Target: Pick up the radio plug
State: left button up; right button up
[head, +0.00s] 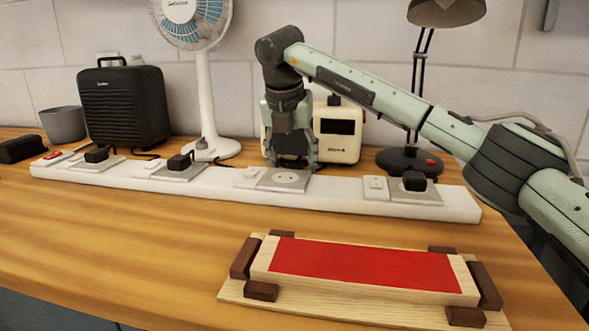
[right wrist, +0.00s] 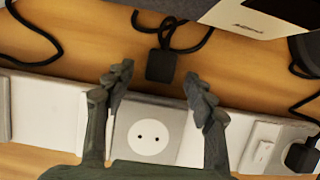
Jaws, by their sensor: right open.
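A loose black plug (right wrist: 162,66) lies on the wooden bench behind the power strip in the right wrist view. Its looped black cord leads toward the cream radio-like box (head: 341,139) with a dark display. In the head view I cannot make out this plug behind my gripper. My right gripper (head: 291,166) points down over the strip, in front of the box. In the right wrist view its two fingers (right wrist: 158,84) are open and apart, with nothing between them. The plug shows just beyond the fingertips. An empty round socket (right wrist: 150,138) shows below it. My left gripper is out of view.
The white power strip (head: 341,197) runs along the bench, with several black plugs in it. A fan (head: 203,95), black box (head: 122,108), grey cup (head: 63,124) and lamp (head: 409,162) stand behind. A red-topped wooden block (head: 362,265) lies in front.

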jog(key=shift+w+f, duration=0.15)
jog(key=shift+f, duration=0.15)
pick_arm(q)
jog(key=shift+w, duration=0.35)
pick_arm(e)
jog(key=c, duration=1.3)
jog(key=shift+o, duration=0.2)
jog(key=shift+r, duration=0.1)
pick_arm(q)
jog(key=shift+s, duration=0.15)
pick_arm(e)
notch_tip(320, 180, up, 10)
